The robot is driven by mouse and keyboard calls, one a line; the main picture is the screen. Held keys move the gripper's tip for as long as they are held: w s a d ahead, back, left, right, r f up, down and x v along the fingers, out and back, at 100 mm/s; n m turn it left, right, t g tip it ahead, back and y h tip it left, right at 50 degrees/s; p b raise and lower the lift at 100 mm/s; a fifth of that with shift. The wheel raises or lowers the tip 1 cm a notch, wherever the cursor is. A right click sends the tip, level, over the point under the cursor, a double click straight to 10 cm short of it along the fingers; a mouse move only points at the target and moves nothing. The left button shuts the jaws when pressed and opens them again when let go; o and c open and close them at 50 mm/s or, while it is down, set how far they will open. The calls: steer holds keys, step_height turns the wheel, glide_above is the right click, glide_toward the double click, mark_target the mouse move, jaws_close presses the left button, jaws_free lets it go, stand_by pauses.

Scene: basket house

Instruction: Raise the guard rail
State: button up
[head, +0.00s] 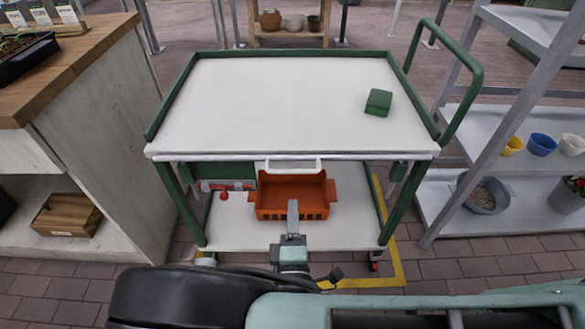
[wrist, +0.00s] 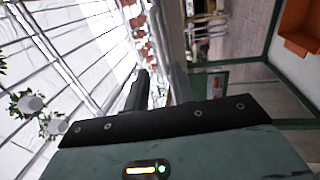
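The cart (head: 290,105) has a pale top with raised green edges at the left, back and right. Along its front edge, a pale, low horizontal strip (head: 290,156) runs with no raised green rail. A white handle-shaped bar (head: 292,164) shows just below this edge, above an orange basket (head: 290,195); I cannot tell which part it belongs to. My gripper (head: 292,207) is in front of the basket, below the cart's top. In the wrist view my gripper (wrist: 158,88) has its two dark fingers apart, with a narrow gap and nothing visible between them.
A green box (head: 378,102) lies on the cart top. A wooden-topped counter (head: 95,130) stands at left; a metal shelf rack (head: 480,165) with pots stands close at right.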

mark_target(293, 173)
steer(key=w, duration=0.3)
steer(key=w+r, duration=0.1)
steer(key=w, duration=0.3)
steer(key=w+r, duration=0.1)
steer(key=w, duration=0.2)
steer(key=shift+w+d, duration=0.2)
steer(key=shift+w, duration=0.2)
steer(key=shift+p, duration=0.3)
jaws_close()
